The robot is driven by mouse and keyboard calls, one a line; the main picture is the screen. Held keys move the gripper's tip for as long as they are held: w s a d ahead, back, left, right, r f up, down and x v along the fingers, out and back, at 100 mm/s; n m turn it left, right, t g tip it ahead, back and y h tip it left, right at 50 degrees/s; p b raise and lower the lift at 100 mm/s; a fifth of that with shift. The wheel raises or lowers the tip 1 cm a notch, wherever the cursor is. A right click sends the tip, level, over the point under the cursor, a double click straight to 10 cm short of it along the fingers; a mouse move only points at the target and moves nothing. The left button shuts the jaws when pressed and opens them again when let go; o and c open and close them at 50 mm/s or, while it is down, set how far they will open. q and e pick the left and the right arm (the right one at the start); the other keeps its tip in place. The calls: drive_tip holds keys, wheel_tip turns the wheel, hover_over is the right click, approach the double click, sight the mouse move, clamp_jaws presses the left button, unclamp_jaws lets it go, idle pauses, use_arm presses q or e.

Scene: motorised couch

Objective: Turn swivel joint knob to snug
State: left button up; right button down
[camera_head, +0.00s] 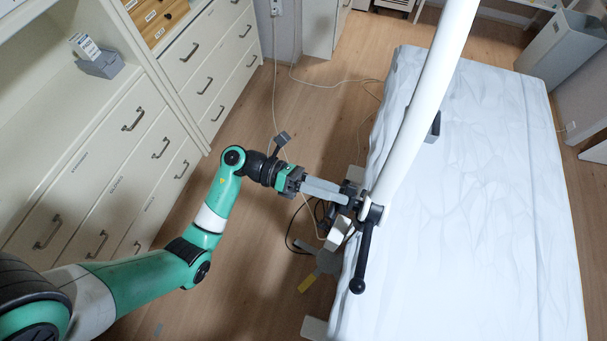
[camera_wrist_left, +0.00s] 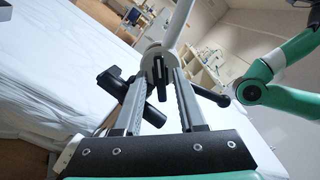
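The swivel joint (camera_head: 371,212) is a white-collared fitting at the foot of a thick white pole (camera_head: 425,100) by the couch's left edge. A black lever with a ball end (camera_head: 362,262) hangs from it. A black knob part (camera_head: 351,188) is on its left side; the joint also shows in the left wrist view (camera_wrist_left: 157,62). My left gripper (camera_head: 346,197) points at it from the left. Its two long grey fingers are apart in the wrist view, tips close to the joint's dark centre. I cannot tell whether they touch it. My right gripper does not show.
The white-covered couch (camera_head: 480,200) fills the right side. Cream drawer units (camera_head: 90,190) stand at the left. Cables lie on the wooden floor (camera_head: 320,100) between. A green arm of mine (camera_wrist_left: 285,70) shows at the right of the wrist view.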

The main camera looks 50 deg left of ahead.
use_arm(q)
drive_tip(key=v, duration=0.8)
drive_tip(key=shift+s+a, duration=0.1)
